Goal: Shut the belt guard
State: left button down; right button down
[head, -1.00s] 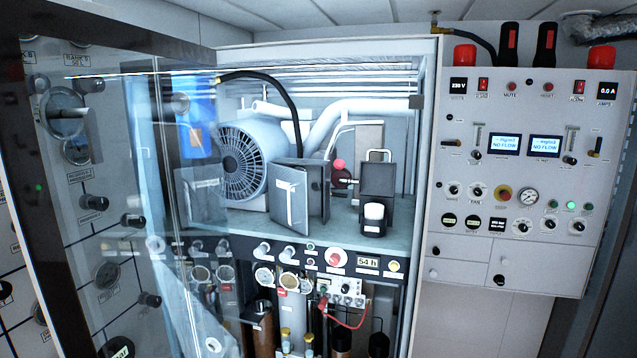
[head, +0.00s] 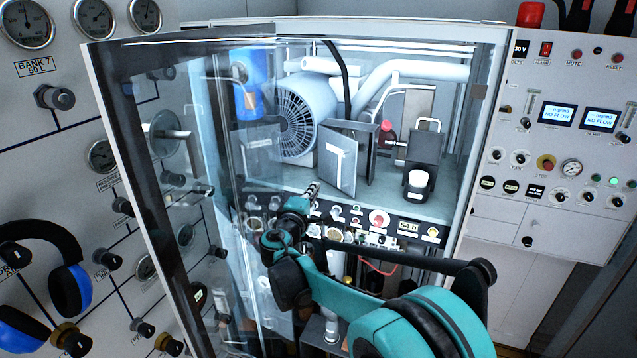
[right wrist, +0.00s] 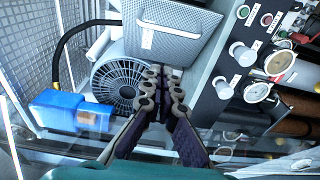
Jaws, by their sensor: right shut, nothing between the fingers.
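The belt guard (head: 343,157) is a dark grey box-like cover with a white T-shaped mark, on the shelf in the cabinet beside the round fan housing. Its front panel appears to stand at an angle to a second dark plate, so it looks open. In the right wrist view a grey textured panel with a white strip (right wrist: 173,28), probably the guard, lies just beyond the fingertips. My right gripper (head: 312,189) is shut and empty, in front of the shelf, below and left of the guard. It also shows in the right wrist view (right wrist: 164,74). My left gripper is not in view.
The glass cabinet door (head: 190,190) stands open on the left, close to my right arm. The fan (head: 298,127) and a blue unit (head: 247,98) are left of the guard. A black box with a white cap (head: 420,165) is right. A gauge panel (head: 360,222) runs below the shelf.

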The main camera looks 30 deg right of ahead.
jog(key=s+d+p+x, duration=0.1)
jog(key=p+x, duration=0.1)
jog(key=x, duration=0.8)
jog(key=shift+d, duration=0.6)
jog(key=shift+s+f, duration=0.1)
jog(key=shift+f, duration=0.05)
jog(key=shift+s+d, duration=0.1)
